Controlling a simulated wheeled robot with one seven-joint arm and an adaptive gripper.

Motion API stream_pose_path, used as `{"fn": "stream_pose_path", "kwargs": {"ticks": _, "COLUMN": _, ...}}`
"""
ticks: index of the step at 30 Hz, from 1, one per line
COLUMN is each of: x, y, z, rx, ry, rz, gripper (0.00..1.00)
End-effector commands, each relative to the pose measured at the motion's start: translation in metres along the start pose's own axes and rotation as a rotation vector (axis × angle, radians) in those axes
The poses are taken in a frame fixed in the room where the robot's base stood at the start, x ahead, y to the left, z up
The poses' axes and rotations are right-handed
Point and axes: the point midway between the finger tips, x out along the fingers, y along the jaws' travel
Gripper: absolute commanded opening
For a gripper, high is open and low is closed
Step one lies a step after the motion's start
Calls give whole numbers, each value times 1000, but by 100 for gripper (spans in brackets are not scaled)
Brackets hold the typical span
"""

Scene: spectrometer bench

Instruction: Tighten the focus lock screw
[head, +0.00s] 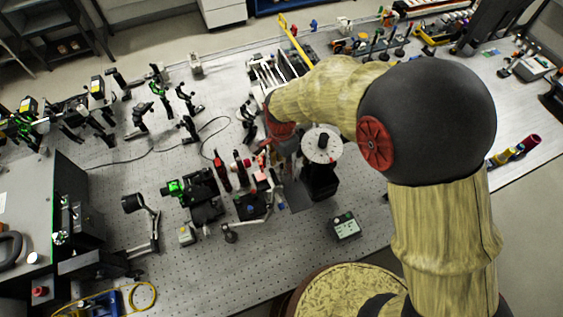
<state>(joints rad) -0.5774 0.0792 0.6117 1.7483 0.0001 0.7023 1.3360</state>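The spectrometer appears to be the dark stand (320,182) with a round white disc (323,143) on top, near the middle of the head view. I cannot make out the focus lock screw; it is too small or hidden. My arm reaches in from the right, over the bench, to a red wrist just left of the white disc. My gripper (268,158) points down below this wrist, among small red and dark parts. Its fingers are too small and cluttered to tell open from shut, or whether they touch anything.
Red-and-black optic mounts (221,172) and a dark device with green parts (200,196) stand close to the gripper's left. A small box with a display (345,226) lies in front. The perforated bench (290,255) is clear at the front; more mounts crowd the left and back.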

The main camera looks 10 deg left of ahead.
Motion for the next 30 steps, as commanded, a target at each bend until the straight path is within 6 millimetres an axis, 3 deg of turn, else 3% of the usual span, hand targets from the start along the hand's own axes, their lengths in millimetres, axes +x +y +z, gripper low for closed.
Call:
{"fn": "stream_pose_path", "kwargs": {"ticks": 7, "x": -21, "y": -1, "z": 0, "rx": 0, "ry": 1, "rz": -3, "gripper": 31}}
{"fn": "stream_pose_path", "kwargs": {"ticks": 15, "x": -76, "y": -2, "z": 0, "rx": 0, "ry": 1, "rz": -5, "gripper": 31}}
{"fn": "stream_pose_path", "kwargs": {"ticks": 21, "x": -107, "y": -1, "z": 0, "rx": 0, "ry": 1, "rz": -2, "gripper": 31}}
{"fn": "stream_pose_path", "kwargs": {"ticks": 30, "x": -120, "y": 0, "z": 0, "rx": 0, "ry": 0, "rz": 1, "gripper": 31}}
